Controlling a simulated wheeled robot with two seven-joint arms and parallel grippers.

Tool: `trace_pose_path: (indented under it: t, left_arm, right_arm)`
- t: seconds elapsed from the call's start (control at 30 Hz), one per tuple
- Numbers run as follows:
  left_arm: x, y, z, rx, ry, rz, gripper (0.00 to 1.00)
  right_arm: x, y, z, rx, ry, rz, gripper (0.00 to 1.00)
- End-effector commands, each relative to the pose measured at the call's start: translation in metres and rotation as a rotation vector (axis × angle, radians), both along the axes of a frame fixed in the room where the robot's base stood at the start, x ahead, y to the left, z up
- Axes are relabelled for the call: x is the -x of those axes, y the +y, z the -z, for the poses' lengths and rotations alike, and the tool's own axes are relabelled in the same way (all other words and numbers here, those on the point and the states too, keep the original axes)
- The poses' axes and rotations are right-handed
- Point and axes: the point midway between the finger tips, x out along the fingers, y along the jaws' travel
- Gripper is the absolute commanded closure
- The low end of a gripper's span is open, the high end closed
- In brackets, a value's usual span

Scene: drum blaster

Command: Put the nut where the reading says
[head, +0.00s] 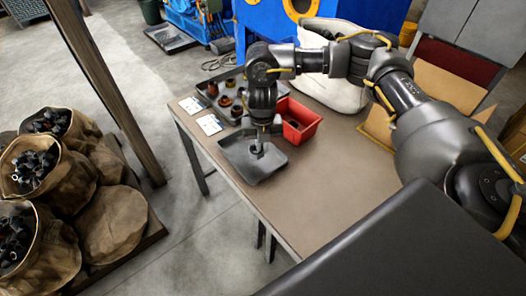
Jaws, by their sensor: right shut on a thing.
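My right gripper (259,139) points down over a dark flat tray (262,171) on the table. It is shut on a small grey metal piece (257,149), which seems to be the nut; the fingers partly hide it. I cannot tell whether the piece touches the tray. Two white cards, one farther left (190,105) and one nearer (210,124), lie at the table's left edge; their writing is too small to read. My left gripper is not in view.
A red bin (312,126) stands right of the gripper. Behind is a dark tray (202,91) with several brownish and dark parts. A white sack (336,92) stands at the back. The table's front (310,190) is bare. Sacks (112,223) of black parts stand left.

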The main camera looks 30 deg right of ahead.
Motion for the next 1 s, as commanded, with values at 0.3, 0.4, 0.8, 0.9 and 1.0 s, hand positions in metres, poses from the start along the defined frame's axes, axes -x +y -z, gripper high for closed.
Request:
trace_pose_path:
  t: [0.3, 0.4, 0.8, 0.9, 1.0]
  left_arm:
    - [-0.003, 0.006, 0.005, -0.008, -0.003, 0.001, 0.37]
    - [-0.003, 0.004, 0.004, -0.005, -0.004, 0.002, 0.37]
    - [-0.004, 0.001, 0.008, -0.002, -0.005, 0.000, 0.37]
    - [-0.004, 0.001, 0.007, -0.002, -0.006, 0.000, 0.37]
    - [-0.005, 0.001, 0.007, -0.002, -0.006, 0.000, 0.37]
  right_arm:
    - [-0.003, -0.002, 0.035, 0.001, 0.000, 0.002, 1.00]
    - [-0.003, -0.002, 0.035, 0.000, -0.001, 0.002, 1.00]
    - [-0.003, -0.002, 0.042, 0.001, 0.001, 0.002, 0.91]
    - [-0.003, -0.002, 0.041, 0.001, 0.001, 0.002, 0.78]
    - [-0.003, -0.002, 0.041, 0.001, 0.001, 0.002, 0.70]
